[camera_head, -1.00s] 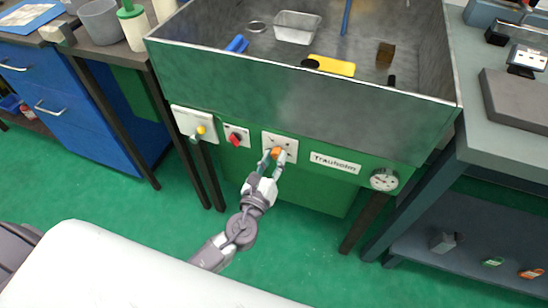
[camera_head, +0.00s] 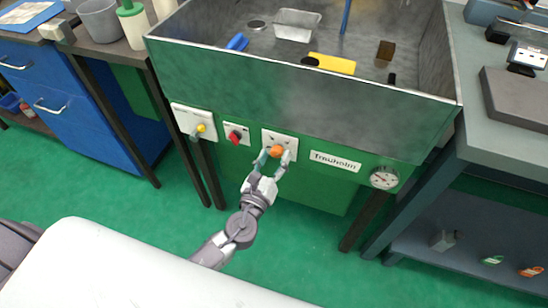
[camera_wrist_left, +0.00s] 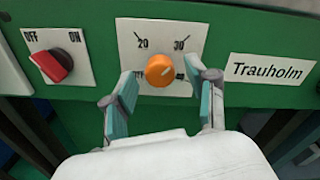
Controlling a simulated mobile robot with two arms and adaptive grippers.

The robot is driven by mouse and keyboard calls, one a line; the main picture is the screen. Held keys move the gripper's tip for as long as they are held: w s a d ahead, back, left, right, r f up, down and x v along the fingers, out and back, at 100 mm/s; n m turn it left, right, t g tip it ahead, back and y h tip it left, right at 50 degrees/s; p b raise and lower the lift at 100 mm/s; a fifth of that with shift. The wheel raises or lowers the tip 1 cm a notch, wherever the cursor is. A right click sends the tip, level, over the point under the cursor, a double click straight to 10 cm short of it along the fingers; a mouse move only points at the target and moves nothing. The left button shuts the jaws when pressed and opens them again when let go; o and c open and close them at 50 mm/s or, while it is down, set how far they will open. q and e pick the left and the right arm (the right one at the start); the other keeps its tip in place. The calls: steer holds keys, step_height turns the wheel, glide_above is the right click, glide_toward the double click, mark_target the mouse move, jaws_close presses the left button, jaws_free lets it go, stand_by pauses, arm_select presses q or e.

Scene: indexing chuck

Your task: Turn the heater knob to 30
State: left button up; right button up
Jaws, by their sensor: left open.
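The heater knob (camera_head: 276,152) is orange and round, on a white dial plate (camera_head: 291,143) on the green front of the wash tank. In the left wrist view the knob (camera_wrist_left: 160,70) sits between the marks 20 at upper left and 30 at upper right; lower marks are partly hidden, and I cannot tell where the knob points. My left gripper (camera_head: 274,160) is open in front of the plate. Its teal fingers (camera_wrist_left: 159,95) stand on either side below the knob, apart from it. My right gripper is not in view.
A red OFF/ON switch (camera_wrist_left: 53,66) is left of the dial, and a box with a yellow button (camera_head: 201,128) is further left. A Trauholm label (camera_head: 335,161) and a round gauge (camera_head: 384,178) are to the right. The tank (camera_head: 300,95) overhangs above.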

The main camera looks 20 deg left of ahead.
arm_select(q)
steer(key=s, duration=1.2)
steer(key=shift+a, duration=0.2)
